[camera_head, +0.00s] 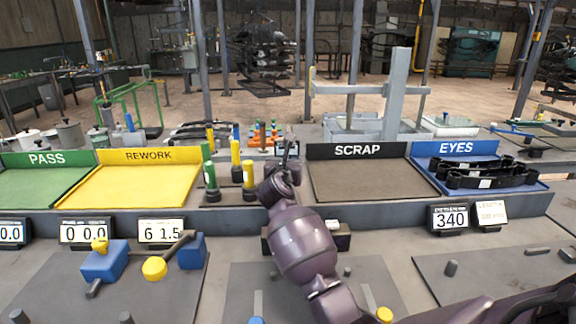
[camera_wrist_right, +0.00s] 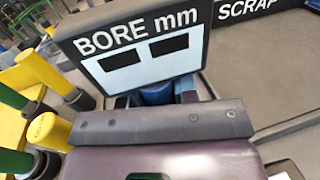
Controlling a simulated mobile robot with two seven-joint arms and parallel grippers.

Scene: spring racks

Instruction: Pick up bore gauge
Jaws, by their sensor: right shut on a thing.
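My right arm reaches up the middle of the head view, and its gripper (camera_head: 287,152) is beside the colored cylinders, small and dark there. In the right wrist view, a dark panel lettered "BORE mm" (camera_wrist_right: 135,45) with a pale face and two dark windows stands close in front of the gripper. A blue part (camera_wrist_right: 157,94) below it sits between the dark fingers. I take this to be the bore gauge, with the gripper shut on it; the grip itself is mostly hidden. My left gripper is not in view.
Yellow and green cylinders (camera_head: 236,162) stand just left of my right gripper. The yellow REWORK tray (camera_head: 135,185) and the SCRAP tray (camera_head: 365,182) are bare. The blue EYES tray (camera_head: 533,187) holds dark parts. Small displays (camera_head: 450,218) line the front ledge.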

